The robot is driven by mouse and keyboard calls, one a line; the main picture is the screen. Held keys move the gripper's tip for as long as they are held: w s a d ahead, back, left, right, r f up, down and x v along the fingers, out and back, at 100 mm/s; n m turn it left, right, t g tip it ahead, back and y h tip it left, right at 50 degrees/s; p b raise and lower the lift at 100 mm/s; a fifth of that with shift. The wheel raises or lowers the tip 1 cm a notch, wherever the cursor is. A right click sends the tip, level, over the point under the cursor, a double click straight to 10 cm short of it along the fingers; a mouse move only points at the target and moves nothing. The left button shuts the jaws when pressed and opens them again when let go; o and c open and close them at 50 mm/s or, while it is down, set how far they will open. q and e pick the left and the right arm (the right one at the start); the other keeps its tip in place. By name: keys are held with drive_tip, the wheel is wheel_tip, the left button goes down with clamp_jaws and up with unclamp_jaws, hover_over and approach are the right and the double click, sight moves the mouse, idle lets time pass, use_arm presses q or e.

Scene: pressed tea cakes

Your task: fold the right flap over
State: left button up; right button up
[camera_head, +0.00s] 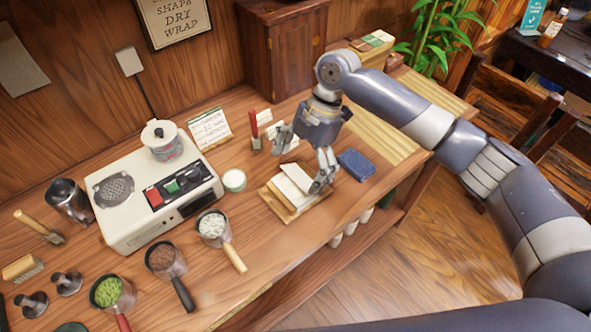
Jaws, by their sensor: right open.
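A pale wrapper (289,190) lies on a small wooden board (272,206) near the table's front edge. Its pale panels look partly raised or overlapping, and I cannot tell exactly which flap is folded. My right gripper (299,170) is open just above it, fingers pointing down. One finger is at the wrapper's right side, where it hides part of the right flap; I cannot tell whether it touches. The other finger is beyond the wrapper's back left side. I see nothing held between the fingers. My left gripper is out of view.
A blue cloth-like block (356,165) lies right of the board. To the left are a small white-topped jar (234,180), a cream machine (140,203) and handled cups, including one with white contents (212,228). A red-handled tool (254,128) and a card (209,127) stand behind.

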drive_tip(key=shift+x, duration=1.1)
drive_tip(key=c, duration=1)
